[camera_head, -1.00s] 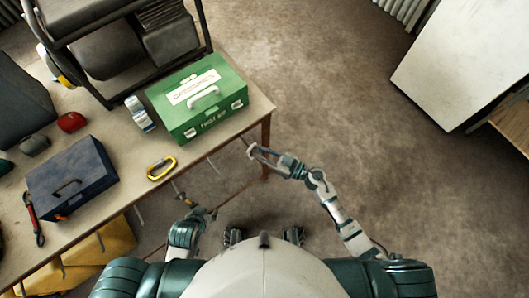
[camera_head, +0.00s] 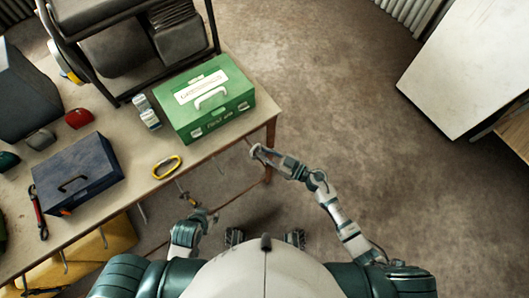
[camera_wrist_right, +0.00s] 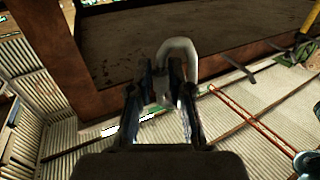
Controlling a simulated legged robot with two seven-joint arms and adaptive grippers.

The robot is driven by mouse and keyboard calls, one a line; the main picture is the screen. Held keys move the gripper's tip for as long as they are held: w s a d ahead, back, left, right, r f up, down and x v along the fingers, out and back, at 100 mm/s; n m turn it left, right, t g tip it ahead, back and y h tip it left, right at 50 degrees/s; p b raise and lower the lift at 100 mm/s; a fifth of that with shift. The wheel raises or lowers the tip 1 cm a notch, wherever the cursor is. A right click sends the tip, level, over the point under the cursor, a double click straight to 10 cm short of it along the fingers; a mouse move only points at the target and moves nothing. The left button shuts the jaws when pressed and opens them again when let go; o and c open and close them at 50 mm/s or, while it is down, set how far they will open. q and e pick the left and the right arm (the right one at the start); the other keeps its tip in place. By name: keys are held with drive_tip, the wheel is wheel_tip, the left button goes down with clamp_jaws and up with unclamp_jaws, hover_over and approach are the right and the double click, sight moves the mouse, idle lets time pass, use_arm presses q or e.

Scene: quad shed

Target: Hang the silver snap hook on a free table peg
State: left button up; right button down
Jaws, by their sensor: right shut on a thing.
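My right gripper (camera_head: 257,151) is shut on the silver snap hook (camera_wrist_right: 180,58), just off the table's front right corner. In the right wrist view the hook's rounded end stands up between the fingers (camera_wrist_right: 160,82), in front of the table edge; its lower part is hidden by them. Thin table pegs stick out along the front edge, including one left of the right gripper (camera_head: 219,166) and another further left (camera_head: 142,212). A dark peg (camera_wrist_right: 241,69) also shows in the wrist view. My left gripper (camera_head: 195,206) is low by the front edge; its fingers are too small to read.
A yellow snap hook (camera_head: 166,167) lies on the table (camera_head: 134,177) near its front edge. Open floor (camera_head: 340,110) lies to the right.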

drive_tip(key=shift+f, duration=0.1)
drive_tip(key=c, duration=1.2)
unclamp_jaws()
drive_tip(key=shift+d, duration=0.1)
use_arm(q)
drive_tip(key=shift+d, duration=0.3)
use_arm(e)
drive_tip(key=shift+o, duration=1)
drive_tip(key=shift+d, duration=0.1)
